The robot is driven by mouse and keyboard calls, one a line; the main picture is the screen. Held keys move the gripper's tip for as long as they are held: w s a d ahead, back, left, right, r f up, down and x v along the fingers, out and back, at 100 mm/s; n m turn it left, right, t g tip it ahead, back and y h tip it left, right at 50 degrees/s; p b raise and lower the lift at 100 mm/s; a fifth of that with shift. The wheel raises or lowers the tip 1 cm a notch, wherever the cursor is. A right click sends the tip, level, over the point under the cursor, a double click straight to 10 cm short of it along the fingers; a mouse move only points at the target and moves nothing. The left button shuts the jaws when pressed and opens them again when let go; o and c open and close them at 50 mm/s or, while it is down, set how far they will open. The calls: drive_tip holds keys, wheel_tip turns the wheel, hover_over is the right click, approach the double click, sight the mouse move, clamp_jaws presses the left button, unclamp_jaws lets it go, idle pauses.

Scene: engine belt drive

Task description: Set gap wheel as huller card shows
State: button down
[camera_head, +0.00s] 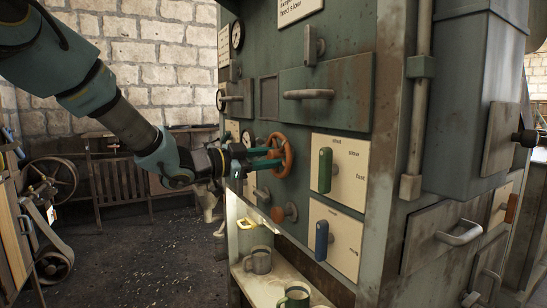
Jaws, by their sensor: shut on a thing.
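A small orange-brown hand wheel (288,157) sits on the front of the green machine, edge-on to me. My gripper (272,157) reaches in from the left and is shut on the wheel's rim. The fingers hide part of the wheel and of what lies behind it. A pale card (298,8) is at the top of the machine, cut by the picture's edge. Its lowest line reads "feed slow"; I cannot make out the lines above. I cannot read any gap scale at the wheel.
Right of the wheel are a green lever (325,170) and, below it, a blue lever (321,240), each on a pale plate. A smaller knob (291,211) sits under the wheel. Mugs stand on the shelf (262,285) below. The floor at left is open.

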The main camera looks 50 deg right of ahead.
drive_tip(key=c, duration=0.8)
unclamp_jaws()
drive_tip(key=b+v, duration=0.3)
drive_tip(key=v, duration=0.7)
drive_tip(key=shift+w+a, duration=0.15)
drive_tip(key=shift+a, duration=0.25)
